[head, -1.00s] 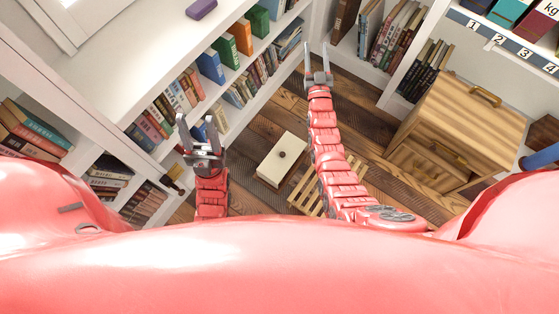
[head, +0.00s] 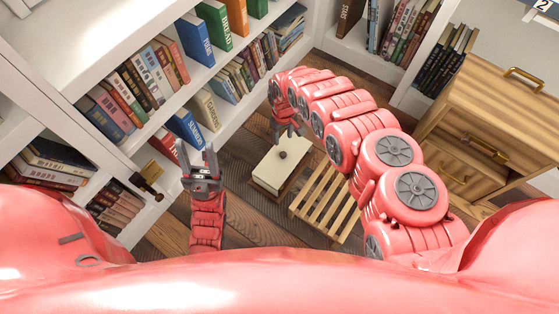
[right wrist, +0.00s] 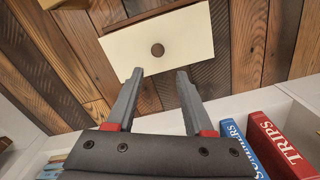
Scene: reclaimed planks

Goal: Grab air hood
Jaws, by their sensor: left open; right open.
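I see nothing that I can surely name as an air hood. A low cream box (head: 263,179) with a dark round knob (head: 282,155) on top sits on the plank floor in the head view. In the right wrist view the box (right wrist: 190,40) and its knob (right wrist: 158,49) lie just beyond the fingertips. My right gripper (head: 288,131) points down near the box's far side, open and empty; its two fingers (right wrist: 158,74) show apart in the wrist view. My left gripper (head: 197,152) is open and empty, left of the box by the bookshelf.
A white bookshelf (head: 235,120) with books runs along the left and back. A slatted wooden piece (head: 325,203) lies right of the box. A wooden cabinet (head: 480,110) with brass handles stands at the right. A brass and dark item (head: 147,178) sticks out at the shelf's left.

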